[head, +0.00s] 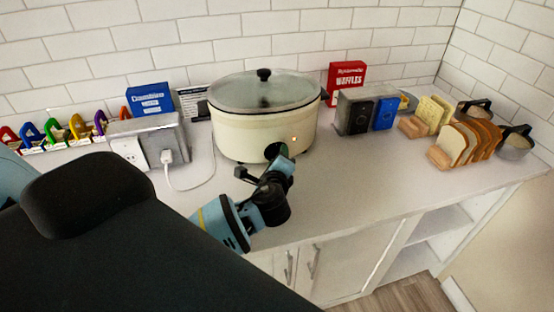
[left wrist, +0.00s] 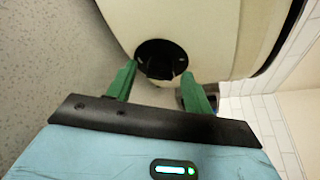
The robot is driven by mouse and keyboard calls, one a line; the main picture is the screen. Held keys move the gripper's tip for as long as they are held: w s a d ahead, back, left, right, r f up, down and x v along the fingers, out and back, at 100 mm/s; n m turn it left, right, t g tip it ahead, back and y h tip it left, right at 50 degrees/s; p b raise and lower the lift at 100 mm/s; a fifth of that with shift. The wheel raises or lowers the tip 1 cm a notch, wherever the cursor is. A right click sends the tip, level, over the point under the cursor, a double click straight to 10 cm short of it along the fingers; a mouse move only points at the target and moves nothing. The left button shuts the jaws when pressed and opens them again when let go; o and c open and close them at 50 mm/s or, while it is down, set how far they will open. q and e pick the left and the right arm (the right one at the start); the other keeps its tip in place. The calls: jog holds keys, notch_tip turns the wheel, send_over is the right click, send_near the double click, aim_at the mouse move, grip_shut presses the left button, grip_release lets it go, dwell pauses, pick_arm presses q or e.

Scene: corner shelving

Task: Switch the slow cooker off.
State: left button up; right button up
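The slow cooker (head: 240,130) is cream with a glass lid (head: 263,88) and stands on the counter against the tiled wall. A small orange light (head: 294,139) shows on its front. Its black round knob (left wrist: 160,58) is low on the front and partly hidden by my gripper in the head view. My left gripper (head: 276,158) is at the knob. In the left wrist view its green fingers (left wrist: 158,80) are spread, one on either side of the knob's near edge. I cannot tell whether they touch it. My right gripper is not in view.
A power outlet box (head: 148,143) with a plugged white cord stands left of the cooker. A toaster (head: 358,112), a red waffles box (head: 345,77) and bread slices in racks (head: 438,158) stand to the right. The front right of the counter (head: 370,180) is clear.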

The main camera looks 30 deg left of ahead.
pick_arm(q)
jog(key=shift+v, duration=3.95)
jog(key=shift+c, duration=0.2)
